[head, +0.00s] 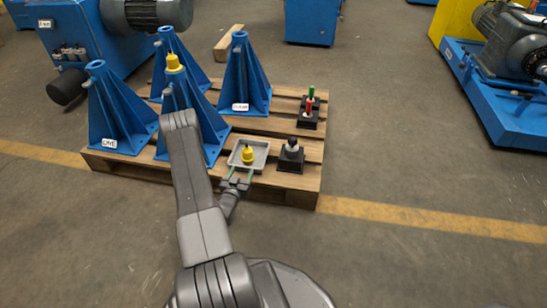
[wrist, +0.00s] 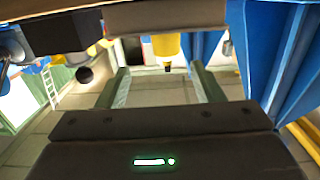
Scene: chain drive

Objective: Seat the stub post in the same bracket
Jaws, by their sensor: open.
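A short yellow post (head: 248,156) with a dark tip stands in a shallow grey tray (head: 233,161) at the pallet's front edge. My gripper (head: 238,175) is open and empty, at the near side of the tray, its fingers pointing at this post. In the wrist view, the yellow post (wrist: 166,46) shows upside down at the top, between and beyond the open fingertips (wrist: 160,70). My arm hides part of that bracket. Which bracket is meant, I cannot tell.
The wooden pallet (head: 305,182) also bears a left bracket (head: 115,105) labelled ONE, a right bracket (head: 243,80) and a rear one. A black block (head: 290,162) with a grey post stands right of the tray. Red and green posts (head: 309,104) stand behind.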

